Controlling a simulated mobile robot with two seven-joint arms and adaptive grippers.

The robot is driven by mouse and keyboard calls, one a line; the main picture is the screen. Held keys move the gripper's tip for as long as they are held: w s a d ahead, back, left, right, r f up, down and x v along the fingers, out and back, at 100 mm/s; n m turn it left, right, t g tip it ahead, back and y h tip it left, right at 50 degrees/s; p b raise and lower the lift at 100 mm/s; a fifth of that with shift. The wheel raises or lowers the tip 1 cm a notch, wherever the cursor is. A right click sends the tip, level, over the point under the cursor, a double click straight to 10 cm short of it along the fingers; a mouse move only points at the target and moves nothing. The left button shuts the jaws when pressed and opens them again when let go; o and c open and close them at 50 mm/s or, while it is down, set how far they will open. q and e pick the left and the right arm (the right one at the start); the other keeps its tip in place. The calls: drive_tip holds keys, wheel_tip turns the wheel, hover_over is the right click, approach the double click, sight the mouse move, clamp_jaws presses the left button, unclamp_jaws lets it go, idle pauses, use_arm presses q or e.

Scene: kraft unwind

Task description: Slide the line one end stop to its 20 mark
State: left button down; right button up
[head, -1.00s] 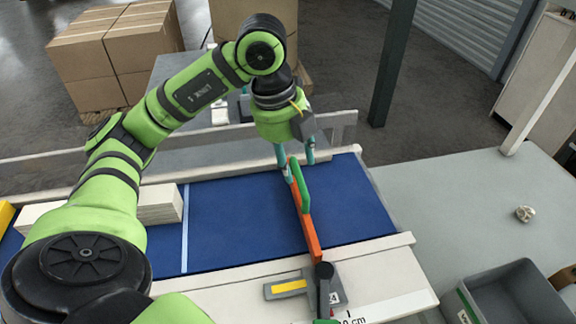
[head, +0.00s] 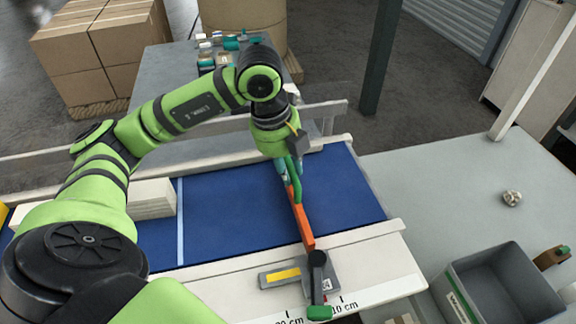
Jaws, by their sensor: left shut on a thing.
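The end stop is an orange bar (head: 304,228) lying across the blue belt (head: 230,222), with a green upright handle (head: 297,181) near its far end. Its near end meets a grey carriage (head: 327,277) with a black lever (head: 317,270) and a green tip (head: 319,312) at the front rail. The white scale (head: 368,295) shows 20 cm on the left and 10 cm on the right; the green tip lies between these marks. My left gripper (head: 288,172) is shut on the green handle, its fingers partly hidden. My right gripper is out of view.
A pale stack of boards (head: 152,198) lies at the belt's left. A grey bin (head: 500,290) and a small crumpled item (head: 512,198) are on the grey table at right. A rail (head: 325,112) runs behind the belt.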

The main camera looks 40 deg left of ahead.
use_arm(q)
drive_tip(key=s+a+b, duration=0.4)
drive_tip(key=s+b, duration=0.1)
drive_tip(key=shift+s+a, duration=0.2)
drive_tip(key=shift+a, duration=0.15)
drive_tip(key=c, duration=1)
unclamp_jaws()
drive_tip(key=shift+c, duration=0.2)
wheel_tip(320, 180, up, 12)
drive_tip(key=s+a, duration=0.1)
drive_tip(key=shift+s+a, duration=0.25)
drive_tip(key=shift+s, duration=0.1)
drive_tip(key=shift+f, duration=0.1)
drive_tip(key=shift+d, duration=0.1)
